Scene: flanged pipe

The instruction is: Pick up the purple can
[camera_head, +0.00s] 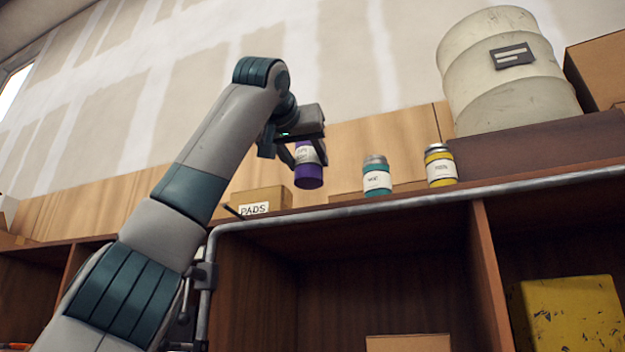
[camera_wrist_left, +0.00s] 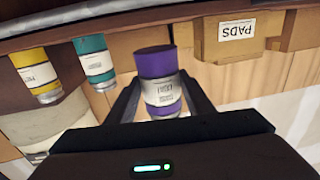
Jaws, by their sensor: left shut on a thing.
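The purple can (camera_head: 309,174) has a white label and hangs in my left gripper (camera_head: 301,156), above the shelf top. In the left wrist view the purple can (camera_wrist_left: 156,62) stands between the two dark fingers of my left gripper (camera_wrist_left: 160,100), which are shut on it. In the head view the can's upper part is partly hidden by the gripper. My right gripper is not in view.
A teal can (camera_head: 377,178) and a yellow can (camera_head: 440,168) stand to the right on the shelf top (camera_head: 400,197), which has a metal pipe along its front edge. A PADS box (camera_head: 262,201) sits left. A large pale drum (camera_head: 505,75) stands at right.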

